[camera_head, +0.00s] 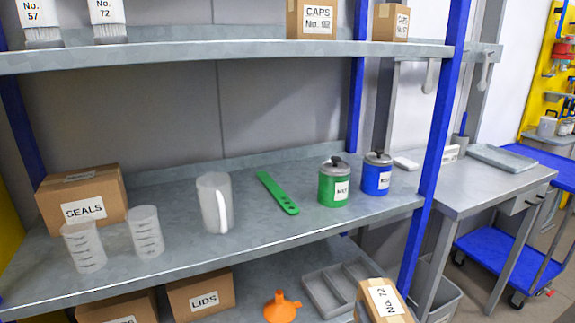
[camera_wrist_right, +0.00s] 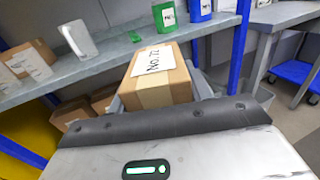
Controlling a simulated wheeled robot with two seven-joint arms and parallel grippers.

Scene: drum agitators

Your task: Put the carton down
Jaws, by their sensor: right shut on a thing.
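A brown carton labelled No. 72 (camera_head: 384,299) is at the bottom edge of the head view, in front of the shelf rack and tilted. In the right wrist view the same carton (camera_wrist_right: 158,78) fills the space between the fingers of my right gripper (camera_wrist_right: 160,90). That gripper is shut on it, with a grey finger on each side. The carton's lower part is cut off in the head view. My left gripper is not in view.
The middle shelf (camera_head: 275,234) holds a SEALS box (camera_head: 82,198), clear beakers, a jug (camera_head: 215,203), a green tool (camera_head: 278,193) and green and blue cans. Bare shelf shows in front of them. Below are a LIDS box (camera_head: 201,293), an orange funnel (camera_head: 282,306) and a grey tray (camera_head: 335,288).

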